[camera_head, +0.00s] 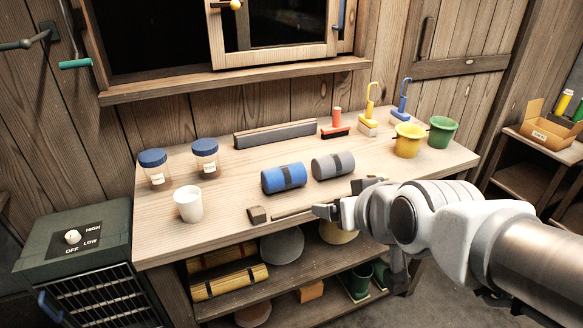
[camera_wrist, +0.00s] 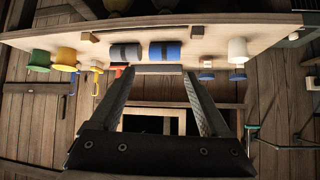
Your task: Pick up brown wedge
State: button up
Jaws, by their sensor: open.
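The brown wedge (camera_head: 257,214) is a small dark brown block lying on the wooden workbench (camera_head: 225,232) near its front edge, in front of the blue roll. In the wrist view, which is upside down, it shows as a small brown shape (camera_wrist: 197,30) near the top edge. My gripper (camera_head: 318,210) is to the right of the wedge, over the bench's front edge, and apart from it. In the wrist view my gripper's two long dark fingers (camera_wrist: 160,73) are spread with nothing between them.
A blue roll (camera_head: 284,178) and a grey roll (camera_head: 333,165) lie behind the wedge. A white cup (camera_head: 188,204) stands to its left, with two blue-lidded jars (camera_head: 155,168) behind. Yellow (camera_head: 408,141) and green (camera_head: 442,132) pots stand at the right. A lower shelf holds several items.

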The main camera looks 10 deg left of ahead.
jog(key=w+a+f+n+t+y+b, duration=0.2)
jog(key=a+f+y+b, duration=0.1)
jog(key=a+f+b, duration=0.8)
jog(key=p, duration=0.2)
send_near(260, 216)
jog(key=x, duration=0.6)
jog(key=b+x, duration=0.1)
jog(key=x, duration=0.3)
jog(key=shift+f, duration=0.15)
jog(key=shift+w+a+f, duration=0.1)
jog(key=shift+w+a, duration=0.15)
jog(key=shift+w, duration=0.15)
grip_shut()
